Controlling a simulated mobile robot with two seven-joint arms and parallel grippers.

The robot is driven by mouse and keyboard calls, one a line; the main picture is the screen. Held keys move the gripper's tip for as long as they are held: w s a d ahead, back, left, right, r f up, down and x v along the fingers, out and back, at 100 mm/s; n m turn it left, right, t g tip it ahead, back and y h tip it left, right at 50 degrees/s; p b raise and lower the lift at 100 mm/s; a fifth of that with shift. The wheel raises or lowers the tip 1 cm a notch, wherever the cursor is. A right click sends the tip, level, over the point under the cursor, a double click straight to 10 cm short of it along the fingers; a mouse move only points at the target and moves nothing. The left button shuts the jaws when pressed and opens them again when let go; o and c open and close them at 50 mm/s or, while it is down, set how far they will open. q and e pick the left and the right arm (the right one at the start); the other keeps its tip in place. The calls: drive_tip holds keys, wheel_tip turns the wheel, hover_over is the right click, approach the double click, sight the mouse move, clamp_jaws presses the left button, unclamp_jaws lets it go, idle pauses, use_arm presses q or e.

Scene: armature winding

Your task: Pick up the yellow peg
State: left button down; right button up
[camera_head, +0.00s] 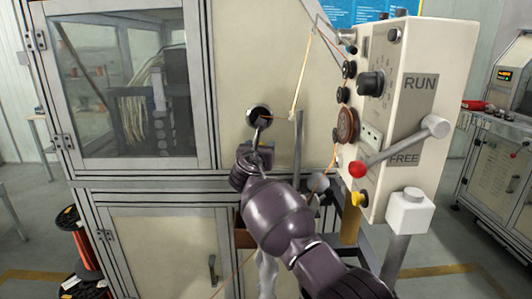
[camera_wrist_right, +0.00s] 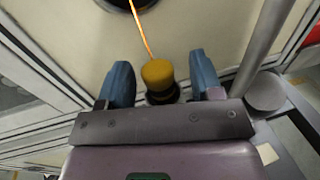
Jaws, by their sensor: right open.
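The yellow peg (camera_wrist_right: 158,74) shows in the right wrist view, with a dark round base (camera_wrist_right: 162,95) beneath its yellow top. My right gripper (camera_wrist_right: 160,80) is open, with one blue finger on each side of the peg. A gap shows between the peg and each finger, and I see no contact. In the head view my right gripper (camera_head: 254,152) is in front of the machine's cabinet, just below a dark round hole. I cannot make out the peg there; the arm appears to cover it. My left gripper is in neither view.
An orange wire (camera_wrist_right: 142,30) runs from the round hole (camera_head: 258,117) towards the peg in the wrist view. A grey post (camera_wrist_right: 262,42) rises beside the gripper.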

drive_tip(key=shift+w+f, duration=0.1)
drive_tip(key=shift+w, duration=0.25)
drive_tip(key=shift+r, duration=0.2)
drive_tip(key=shift+s, duration=0.2)
drive_tip(key=shift+c, duration=1)
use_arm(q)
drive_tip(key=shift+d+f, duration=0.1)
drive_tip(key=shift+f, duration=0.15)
use_arm(e)
drive_tip(key=c, duration=0.8)
